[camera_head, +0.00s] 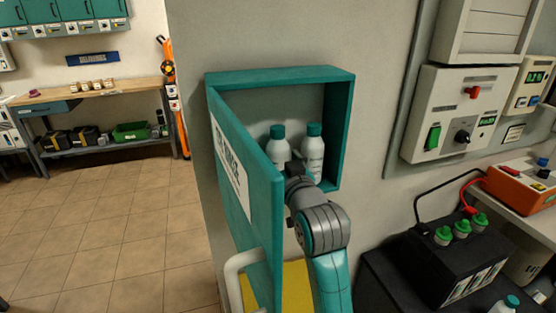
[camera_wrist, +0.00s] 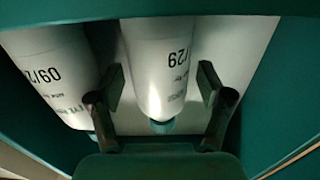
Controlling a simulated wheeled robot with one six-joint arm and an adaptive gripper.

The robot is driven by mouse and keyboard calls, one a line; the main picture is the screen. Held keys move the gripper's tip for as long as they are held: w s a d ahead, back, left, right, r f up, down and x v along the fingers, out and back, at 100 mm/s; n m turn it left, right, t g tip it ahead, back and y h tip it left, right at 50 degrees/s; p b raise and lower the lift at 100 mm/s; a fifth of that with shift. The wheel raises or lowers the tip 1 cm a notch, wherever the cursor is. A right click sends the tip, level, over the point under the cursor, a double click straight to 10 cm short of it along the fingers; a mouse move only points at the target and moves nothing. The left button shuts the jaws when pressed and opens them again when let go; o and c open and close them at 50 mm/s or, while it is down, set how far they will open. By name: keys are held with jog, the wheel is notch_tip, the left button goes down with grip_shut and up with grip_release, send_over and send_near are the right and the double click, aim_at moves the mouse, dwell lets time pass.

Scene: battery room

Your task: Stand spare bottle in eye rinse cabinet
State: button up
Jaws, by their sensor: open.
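The teal eye rinse cabinet (camera_head: 280,77) hangs on the wall with its door (camera_head: 243,160) swung open. Two white bottles with teal caps stand upright side by side inside it, a left one (camera_head: 277,152) and a right one (camera_head: 313,150). My gripper (camera_head: 295,168) reaches into the cabinet's lower front, at the bottles. In the wrist view my gripper (camera_wrist: 162,85) is open, one finger on each side of a white bottle (camera_wrist: 160,60). The other bottle (camera_wrist: 55,75) is outside the fingers, at left. Whether the fingers touch a bottle I cannot tell.
Another teal-capped bottle (camera_head: 506,304) shows at the lower right edge. A black battery (camera_head: 460,262) with green caps and an orange device (camera_head: 525,182) are at right. The open door stands close to my arm's left. Tiled floor at left is clear.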

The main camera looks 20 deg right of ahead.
jog(key=s, duration=1.1)
jog(key=shift+s, duration=0.1)
jog(key=s+f+g, duration=0.1)
jog(key=s+f, duration=0.6)
jog(key=f, duration=0.5)
jog(key=s+f+g, duration=0.1)
jog(key=s+f, duration=0.7)
jog(key=f, duration=0.3)
jog(key=s+f, duration=0.3)
jog(key=s, duration=1)
jog(key=s+f+g, duration=0.1)
jog(key=s+f, duration=0.2)
jog(key=s, duration=1)
jog(key=shift+s+f, duration=0.3)
jog(key=shift+s, duration=0.05)
jog(key=shift+c, duration=0.3)
